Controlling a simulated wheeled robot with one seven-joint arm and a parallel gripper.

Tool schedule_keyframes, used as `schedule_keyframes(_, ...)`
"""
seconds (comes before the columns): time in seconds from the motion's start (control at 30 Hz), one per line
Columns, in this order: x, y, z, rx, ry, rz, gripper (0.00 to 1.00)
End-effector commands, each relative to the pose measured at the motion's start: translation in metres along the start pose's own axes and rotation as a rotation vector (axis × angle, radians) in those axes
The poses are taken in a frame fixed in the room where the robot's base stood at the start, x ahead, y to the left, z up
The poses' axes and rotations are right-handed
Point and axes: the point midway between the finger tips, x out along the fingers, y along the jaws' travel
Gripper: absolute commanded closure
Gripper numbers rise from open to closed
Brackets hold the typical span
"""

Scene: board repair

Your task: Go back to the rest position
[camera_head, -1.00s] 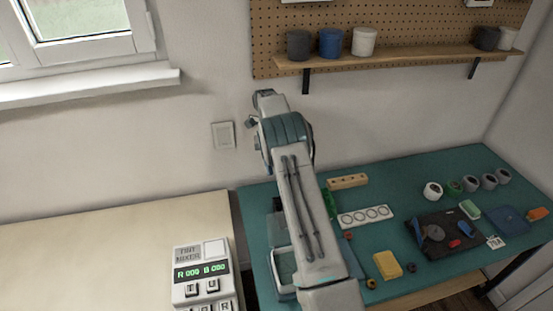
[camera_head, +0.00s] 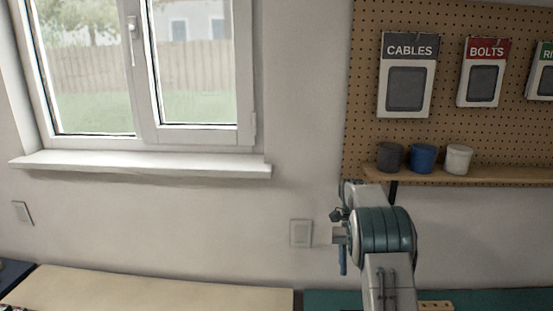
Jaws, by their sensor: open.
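My arm rises from the bottom edge at the right of centre in the head view, with its teal-banded joint in front of the wall. Some small grey and blue parts of the arm show at its left side. I cannot make out my gripper's fingers; they are hidden or out of the picture. Nothing held can be seen.
A cream table (camera_head: 150,290) and a strip of teal bench (camera_head: 500,298) run along the bottom. A pegboard (camera_head: 455,120) carries a shelf (camera_head: 500,178) with a dark cup (camera_head: 390,157), a blue cup (camera_head: 422,158) and a white cup (camera_head: 458,159). A window (camera_head: 140,75) is at left.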

Motion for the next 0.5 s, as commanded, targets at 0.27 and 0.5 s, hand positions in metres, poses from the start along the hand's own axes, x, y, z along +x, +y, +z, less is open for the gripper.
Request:
schedule_keyframes(0.27, -0.016, 0.026, 0.046, -0.111, 0.126, -0.093, 0.55)
schedule_keyframes(0.5, -0.018, 0.049, 0.085, -0.209, 0.241, -0.159, 0.55)
